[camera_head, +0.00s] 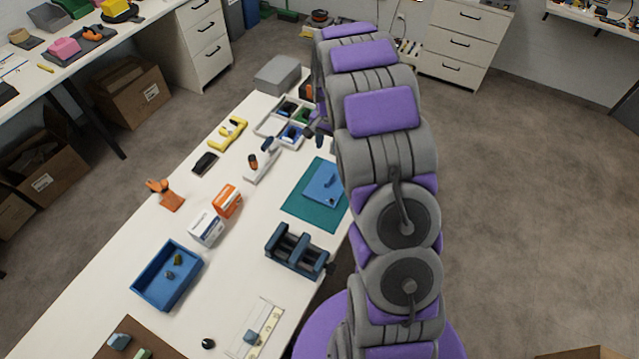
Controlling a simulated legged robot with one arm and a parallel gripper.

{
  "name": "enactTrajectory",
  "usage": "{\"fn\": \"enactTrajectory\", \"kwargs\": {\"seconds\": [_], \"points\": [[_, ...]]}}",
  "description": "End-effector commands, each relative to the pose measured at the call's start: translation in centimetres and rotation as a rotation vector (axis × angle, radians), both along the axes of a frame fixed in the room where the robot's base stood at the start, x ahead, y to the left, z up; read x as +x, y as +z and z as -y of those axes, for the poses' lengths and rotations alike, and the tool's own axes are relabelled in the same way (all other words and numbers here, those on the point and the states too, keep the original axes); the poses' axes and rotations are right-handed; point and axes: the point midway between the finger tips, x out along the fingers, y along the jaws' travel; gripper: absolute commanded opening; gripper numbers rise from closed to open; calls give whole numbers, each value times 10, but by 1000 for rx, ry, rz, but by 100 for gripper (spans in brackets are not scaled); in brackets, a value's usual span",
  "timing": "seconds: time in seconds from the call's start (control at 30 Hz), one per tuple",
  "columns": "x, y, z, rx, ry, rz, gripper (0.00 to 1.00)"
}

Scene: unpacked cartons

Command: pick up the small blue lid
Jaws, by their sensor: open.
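A small blue piece (291,133) lies in the divided light tray (268,129) at the far part of the white table; it may be the small blue lid, but it is too small to be sure. A larger flat blue piece (322,183) lies on the green mat (302,211) nearer the table's right edge. My gripper (315,135) is open just right of the tray, close to the small blue piece. It looks empty. My arm hides part of the table edge and mat beside it.
A grey box (277,75) stands behind the tray. A white-and-orange tool (262,163) and a yellow tool (228,133) lie to its left.

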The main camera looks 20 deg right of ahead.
Motion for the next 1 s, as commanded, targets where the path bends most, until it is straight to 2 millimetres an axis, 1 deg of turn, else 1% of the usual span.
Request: {"fn": "enactTrajectory", "kwargs": {"seconds": [0.1,0.27,0.37,0.6,0.8,1.0], "points": [[5,-7,6,2,-14,6,45],[5,-20,5,1,-15,5,45],[4,-36,3,1,-15,0,45],[4,-83,1,-1,-14,-1,45],[4,-120,4,1,-14,1,45],[5,-132,5,0,-14,4,45]]}}
